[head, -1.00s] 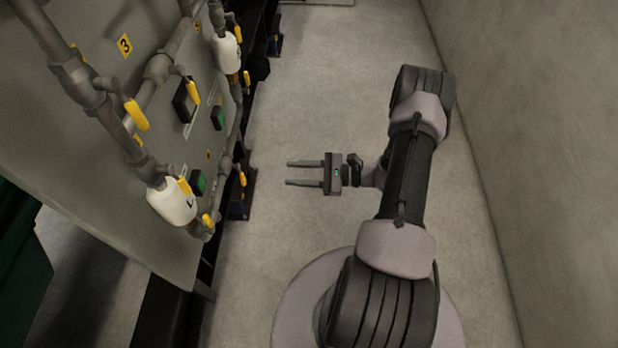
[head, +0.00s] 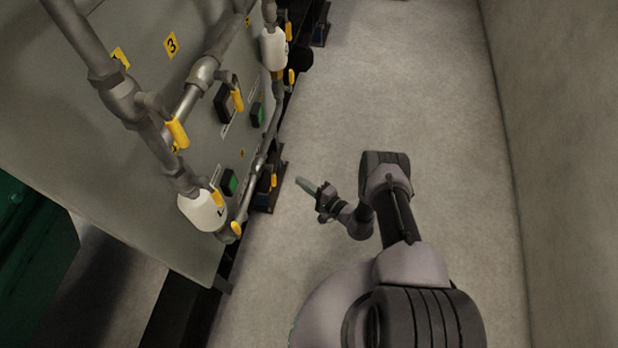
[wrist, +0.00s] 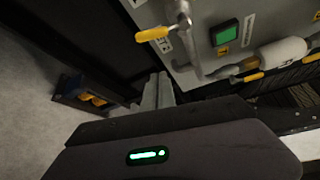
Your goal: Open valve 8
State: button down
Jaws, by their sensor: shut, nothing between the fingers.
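A grey panel (head: 60,140) at the left of the head view carries grey pipes with several yellow-handled valves. Yellow handles show at the front pipe (head: 176,132), by the upper pipe (head: 238,100) and below the lower white canister (head: 237,228). I cannot read an 8 on any tag, so I cannot tell which is valve 8. My gripper (head: 304,186) is shut and empty, right of the panel and apart from it, pointing toward it. In the wrist view the closed fingers (wrist: 159,88) point toward a pipe below a yellow handle (wrist: 152,34).
White canisters (head: 203,210) sit on the pipes. A green button (wrist: 224,33) is on the panel in the wrist view. A wall (head: 565,150) bounds the right. The floor (head: 430,110) between is clear.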

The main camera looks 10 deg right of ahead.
aim_at(273, 176)
jog(key=b+x, duration=0.3)
jog(key=x, duration=0.5)
jog(key=shift+s+a+r, duration=0.2)
jog(key=shift+s+a, duration=0.1)
jog(key=shift+s, duration=0.35)
jog(key=shift+s+a+r, duration=0.15)
jog(key=shift+s+a, duration=0.15)
jog(key=shift+s, duration=0.35)
jog(key=shift+s+a+r, duration=0.2)
jog(key=shift+s+a, duration=0.1)
jog(key=shift+s, duration=0.35)
jog(key=shift+s+a+r+m+g+p, duration=0.1)
jog(key=shift+s+m+g+p, duration=0.2)
jog(key=shift+m+g+p, duration=0.15)
jog(key=shift+s+a+r+m+g+p, duration=0.3)
jog(key=shift+s+r+m+g, duration=0.4)
jog(key=shift+m+g, duration=0.3)
jog(key=shift+s+a+r+m+g+p, duration=0.2)
jog(key=shift+s+r+m+g+p, duration=0.15)
jog(key=shift+s+r+m+g, duration=0.6)
jog(key=shift+s+a+r+m+g+p, duration=0.35)
jog(key=shift+m+g, duration=0.45)
jog(key=shift+m, duration=0.5)
jog(key=shift+d+r, duration=0.1)
jog(key=shift+r, duration=0.1)
jog(key=shift+f, duration=0.1)
